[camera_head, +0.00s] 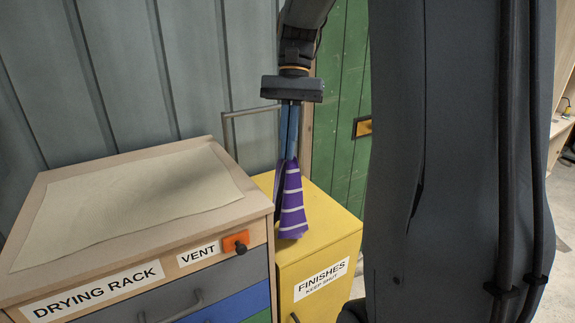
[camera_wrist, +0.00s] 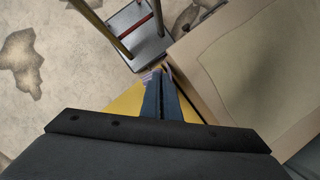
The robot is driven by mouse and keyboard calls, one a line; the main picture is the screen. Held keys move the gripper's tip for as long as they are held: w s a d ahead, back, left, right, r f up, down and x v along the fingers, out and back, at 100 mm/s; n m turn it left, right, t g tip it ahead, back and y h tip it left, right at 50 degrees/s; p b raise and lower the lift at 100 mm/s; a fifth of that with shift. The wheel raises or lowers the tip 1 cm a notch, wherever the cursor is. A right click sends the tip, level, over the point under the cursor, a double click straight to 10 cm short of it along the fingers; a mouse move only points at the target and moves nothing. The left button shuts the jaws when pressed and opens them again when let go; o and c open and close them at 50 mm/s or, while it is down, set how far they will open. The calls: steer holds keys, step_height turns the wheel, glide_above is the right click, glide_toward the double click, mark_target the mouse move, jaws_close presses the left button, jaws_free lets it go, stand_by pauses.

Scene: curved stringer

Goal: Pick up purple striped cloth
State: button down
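The purple striped cloth (camera_head: 292,203) hangs down in folds from my gripper (camera_head: 289,158) in the head view, with white stripes across it. The blue fingers are close together with the top of the cloth at their tips. The cloth hangs in front of and above the yellow finishes cabinet (camera_head: 330,243); I cannot tell whether its lower end touches the cabinet top. In the wrist view, my gripper (camera_wrist: 158,78) points down with its fingers close together, and only a small bit of the cloth (camera_wrist: 148,75) shows by the tips.
The wooden drying rack cabinet (camera_head: 150,245), with a pale sheet (camera_head: 130,200) on top, stands close on the left. A grey wall and a green door (camera_head: 342,110) stand behind. A metal-framed cart (camera_wrist: 135,35) shows in the wrist view.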

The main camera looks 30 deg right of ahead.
step_height(320, 180, up, 10)
steer(key=shift+f, duration=0.25)
stand_by(0.3)
